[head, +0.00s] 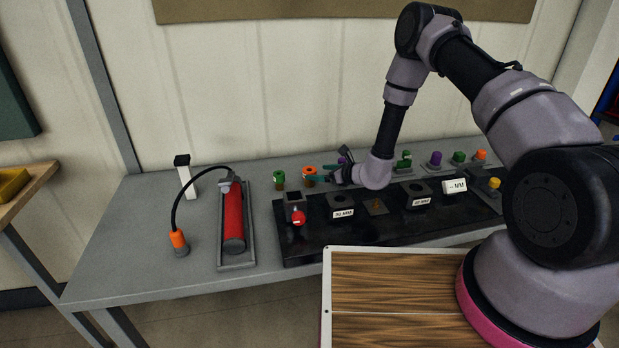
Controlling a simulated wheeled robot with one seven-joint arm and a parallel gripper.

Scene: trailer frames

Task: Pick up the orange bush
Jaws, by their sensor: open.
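An orange bush (309,171) stands upright on the grey table (130,262), behind the black tray's left part. My gripper (322,179) reaches in from the right with its fingers pointing left. Its fingertips are right beside the orange bush, and I cannot tell whether they touch or surround it. The gripper is open. Another orange-topped piece (481,155) stands at the back right of the table.
A green bush (279,178) stands just left of the orange one. The black tray (300,248) with labelled blocks lies in front. A red cylinder (233,215) with a hose lies at the left. Purple and green pieces (436,158) (459,157) stand at the back right.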

